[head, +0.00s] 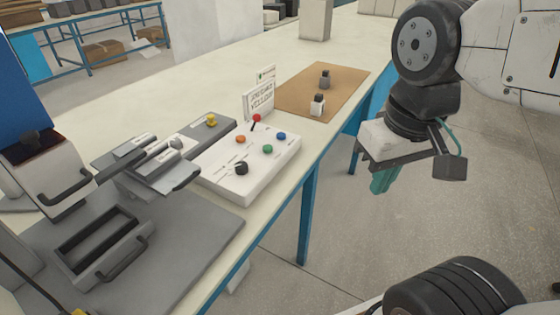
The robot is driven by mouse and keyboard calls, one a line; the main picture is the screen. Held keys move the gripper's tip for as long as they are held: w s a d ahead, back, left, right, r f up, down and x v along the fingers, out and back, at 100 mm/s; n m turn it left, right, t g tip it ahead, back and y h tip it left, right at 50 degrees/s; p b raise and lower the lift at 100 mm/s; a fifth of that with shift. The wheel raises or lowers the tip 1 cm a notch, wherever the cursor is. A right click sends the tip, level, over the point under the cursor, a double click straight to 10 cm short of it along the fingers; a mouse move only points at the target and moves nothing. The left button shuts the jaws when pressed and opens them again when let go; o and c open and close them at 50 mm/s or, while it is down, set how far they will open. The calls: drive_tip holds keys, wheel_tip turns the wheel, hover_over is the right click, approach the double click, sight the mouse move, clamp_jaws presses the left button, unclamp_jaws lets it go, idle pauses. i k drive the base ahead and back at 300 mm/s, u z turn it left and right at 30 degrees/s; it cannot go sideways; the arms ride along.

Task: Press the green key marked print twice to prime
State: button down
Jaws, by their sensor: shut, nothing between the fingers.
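The green key (268,149) is a round green cap on a white sloped control box (205,180) on the table. The box also carries an orange key (240,139), a blue key (281,136), a black knob (241,168) and a red-topped lever (256,119). Small labels lie beside the keys, too small to read. My gripper (380,182) is at the right, off the table's edge and well apart from the box. Its teal fingers point down, shut and empty.
Left of the box stand a grey device with a yellow knob (211,120) and a tray with a handle (100,245). Behind the box are a small sign (259,99) and a brown mat (335,83) with two small blocks. Open floor lies right of the table.

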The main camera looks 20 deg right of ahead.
sight(267, 148)
drive_tip(key=k, duration=0.95)
drive_tip(key=z, duration=0.45)
drive_tip(key=i, duration=0.4)
drive_tip(key=z, duration=0.5)
drive_tip(key=i, duration=1.3)
drive_tip(key=u, duration=0.9)
drive_tip(key=i, duration=0.3)
drive_tip(key=u, duration=0.25)
